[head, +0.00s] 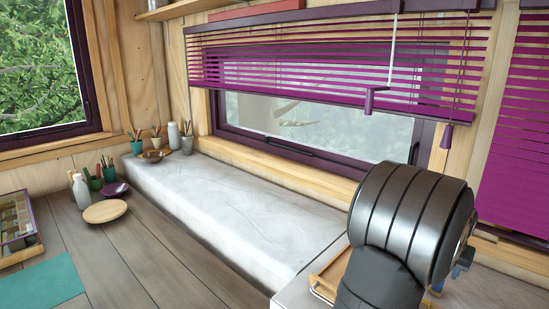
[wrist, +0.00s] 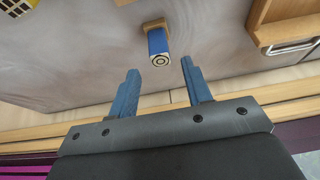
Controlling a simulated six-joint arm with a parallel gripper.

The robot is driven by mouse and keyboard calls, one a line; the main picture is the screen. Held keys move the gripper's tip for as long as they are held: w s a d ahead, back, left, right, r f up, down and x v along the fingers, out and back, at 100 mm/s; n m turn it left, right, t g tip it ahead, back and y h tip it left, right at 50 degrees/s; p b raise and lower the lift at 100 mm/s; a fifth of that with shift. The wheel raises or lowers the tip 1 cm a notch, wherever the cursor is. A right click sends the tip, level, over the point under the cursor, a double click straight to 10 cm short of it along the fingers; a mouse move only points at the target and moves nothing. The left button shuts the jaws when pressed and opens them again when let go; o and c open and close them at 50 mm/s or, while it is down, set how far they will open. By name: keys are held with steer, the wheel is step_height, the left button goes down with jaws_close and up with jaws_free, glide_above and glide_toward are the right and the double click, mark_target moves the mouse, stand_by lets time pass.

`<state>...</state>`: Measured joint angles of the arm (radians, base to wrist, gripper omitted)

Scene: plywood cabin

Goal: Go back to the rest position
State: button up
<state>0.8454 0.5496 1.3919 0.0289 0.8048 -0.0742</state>
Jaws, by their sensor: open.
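My gripper (wrist: 159,67) shows in the wrist view with its two blue fingers spread wide apart. Nothing is held between them. A small blue object (wrist: 157,41) with a round, ringed end and a wooden block at its far end lies on the pale surface beyond the fingertips, apart from them. In the head view my arm fills the lower right, in front of the window wall, and hides most of the gripper.
A wooden tray (wrist: 285,14) with a metal handle stands at the wrist view's upper right; a yellow item (wrist: 17,7) is at upper left. The white bench top (head: 225,205) is largely clear. Bowls, bottles and pencil cups stand at the left. Purple blinds (head: 330,50) hang above.

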steer(key=x, duration=0.5)
steer(key=shift+f, duration=0.25)
step_height(320, 180, up, 5)
steer(key=shift+d+f, duration=0.15)
steer(key=shift+f, duration=0.1)
steer(key=s+d+r, duration=0.2)
steer(key=s+r, duration=0.5)
steer(key=s, duration=0.4)
steer(key=w+a+f+n+y, duration=0.1)
steer(key=w+a+f+n, duration=0.1)
steer(key=w+a, duration=0.5)
steer(key=w+a+f+n+t, duration=0.1)
steer(key=w+a, duration=0.6)
steer(key=a, duration=0.7)
steer(key=w+a+f+n+y, duration=0.1)
steer(key=w+a+f+n, duration=0.3)
steer(key=w+a, duration=0.3)
steer(key=shift+w+a+n+y, duration=0.15)
steer(key=shift+w+a, duration=0.05)
steer(key=shift+a, duration=0.7)
steer(key=shift+w+a+n+y, duration=0.15)
steer(key=shift+w+a, duration=0.05)
steer(key=shift+a, duration=0.75)
steer(key=w+a+f+n+y, duration=0.1)
steer(key=a+f+n, duration=0.1)
steer(key=a, duration=1.1)
steer(key=shift+w+a+f+n, duration=0.2)
steer(key=shift+f+n, duration=0.1)
steer(key=shift+f, duration=0.1)
